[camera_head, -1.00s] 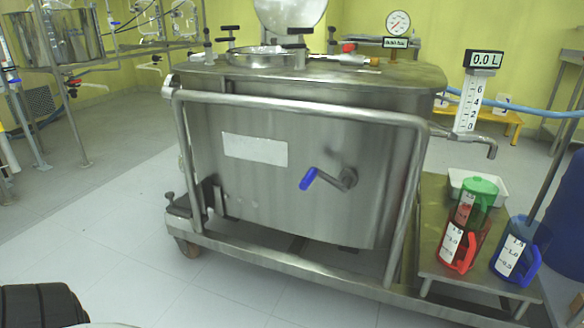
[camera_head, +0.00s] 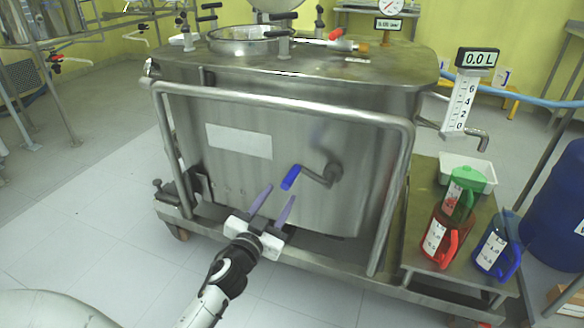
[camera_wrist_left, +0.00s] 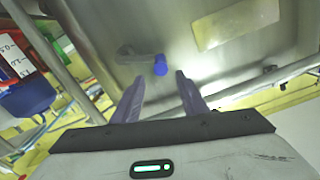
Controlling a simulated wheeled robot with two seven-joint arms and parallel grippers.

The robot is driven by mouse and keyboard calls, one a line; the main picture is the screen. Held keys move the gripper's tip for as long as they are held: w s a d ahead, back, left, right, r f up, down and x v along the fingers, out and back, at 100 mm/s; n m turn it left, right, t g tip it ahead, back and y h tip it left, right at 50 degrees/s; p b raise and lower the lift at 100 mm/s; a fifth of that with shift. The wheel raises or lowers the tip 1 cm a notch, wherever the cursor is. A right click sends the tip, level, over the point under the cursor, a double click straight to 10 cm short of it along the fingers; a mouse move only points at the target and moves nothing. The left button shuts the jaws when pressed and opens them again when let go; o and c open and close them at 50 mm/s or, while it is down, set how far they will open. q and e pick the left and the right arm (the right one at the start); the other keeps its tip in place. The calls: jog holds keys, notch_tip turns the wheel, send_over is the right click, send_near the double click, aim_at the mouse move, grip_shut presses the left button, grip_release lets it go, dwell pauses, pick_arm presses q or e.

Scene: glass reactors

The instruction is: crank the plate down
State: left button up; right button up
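The crank (camera_head: 318,178) is a metal arm with a blue handle (camera_head: 291,177), fixed by a hub to the front of the steel tank (camera_head: 240,115). Its handle points left and slightly down. My left gripper (camera_head: 272,198) is open and empty, just below and left of the blue handle, its two purple fingers apart and pointing up at it. In the left wrist view the blue handle (camera_wrist_left: 160,65) shows beyond and between the fingertips, apart from them. No plate that the crank moves can be made out. My right gripper is not in view.
A steel rail (camera_head: 280,98) frames the tank front. At right, a shelf (camera_head: 415,250) holds a red jug (camera_head: 437,238), a blue jug (camera_head: 492,245) and a white tray (camera_head: 478,162). A level gauge (camera_head: 459,105) reads 0.0 L. Open floor lies at left.

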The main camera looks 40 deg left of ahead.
aim_at(298, 167)
pick_arm(q)
jog(key=b+x, duration=0.2)
jog(key=x, duration=0.8)
jog(key=shift+w, duration=0.3)
grip_shut()
